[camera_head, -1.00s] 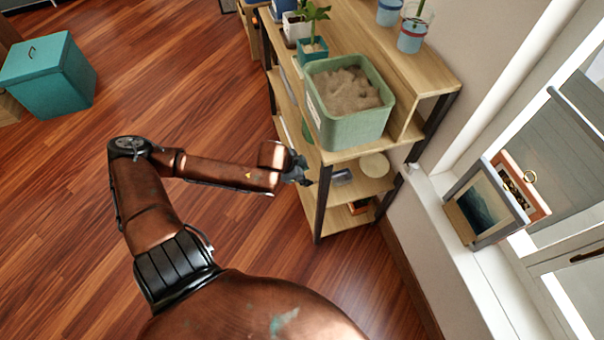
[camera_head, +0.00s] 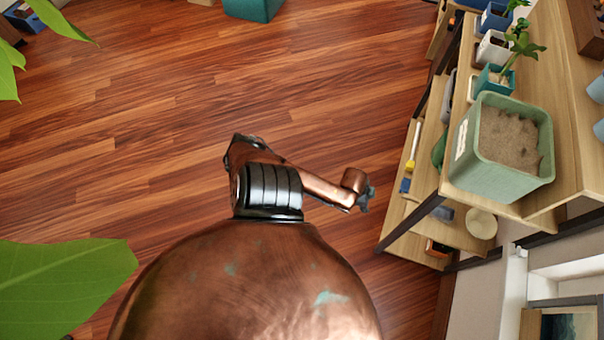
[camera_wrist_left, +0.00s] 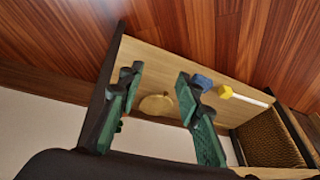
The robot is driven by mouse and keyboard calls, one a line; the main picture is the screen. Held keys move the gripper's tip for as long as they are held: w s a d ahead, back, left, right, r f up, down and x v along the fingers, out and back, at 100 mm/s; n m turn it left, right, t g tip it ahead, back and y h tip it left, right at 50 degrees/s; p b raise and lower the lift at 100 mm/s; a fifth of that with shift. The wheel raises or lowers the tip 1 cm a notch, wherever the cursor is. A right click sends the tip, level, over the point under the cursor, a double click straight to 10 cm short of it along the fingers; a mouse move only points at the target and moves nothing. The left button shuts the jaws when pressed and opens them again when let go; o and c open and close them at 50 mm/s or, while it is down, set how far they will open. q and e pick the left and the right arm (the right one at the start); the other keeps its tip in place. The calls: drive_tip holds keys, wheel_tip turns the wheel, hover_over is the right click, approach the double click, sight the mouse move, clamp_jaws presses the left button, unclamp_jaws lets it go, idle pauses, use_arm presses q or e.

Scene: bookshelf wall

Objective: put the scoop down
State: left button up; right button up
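My left gripper (camera_head: 366,196) is beside the shelf unit in the head view, apart from it over the floor. In the left wrist view the left gripper (camera_wrist_left: 160,78) has its two green-padded fingers wide apart with nothing held between them. A tool-like thing with a blue end, a yellow part (camera_wrist_left: 225,91) and a white strip lies on a lower shelf board (camera_wrist_left: 160,55); its yellow part (camera_head: 411,165) also shows in the head view. I cannot tell whether it is the scoop. My right gripper is not in view.
A green sand-filled bin (camera_head: 480,165) stands on the shelf unit's upper board, with potted plants behind it. A round pale disc (camera_head: 481,223) lies on a lower board. Large green leaves (camera_head: 60,285) show at left.

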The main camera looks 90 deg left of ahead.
use_arm(q)
drive_tip(key=s+d+f+g, duration=0.1)
drive_tip(key=s+d+f, duration=0.3)
drive_tip(key=s, duration=0.5)
drive_tip(key=s+d+f+n+g, duration=0.1)
drive_tip(key=s+d+f+g, duration=0.1)
drive_tip(key=s+d+f, duration=0.3)
drive_tip(key=s+d+f+g, duration=0.1)
drive_tip(key=s+d+f, duration=0.3)
drive_tip(key=s+f, duration=0.6)
drive_tip(key=s, duration=0.5)
drive_tip(key=shift+d+f+n+g, duration=0.25)
drive_tip(key=shift+d+n+g, duration=0.05)
drive_tip(key=shift+n, duration=0.1)
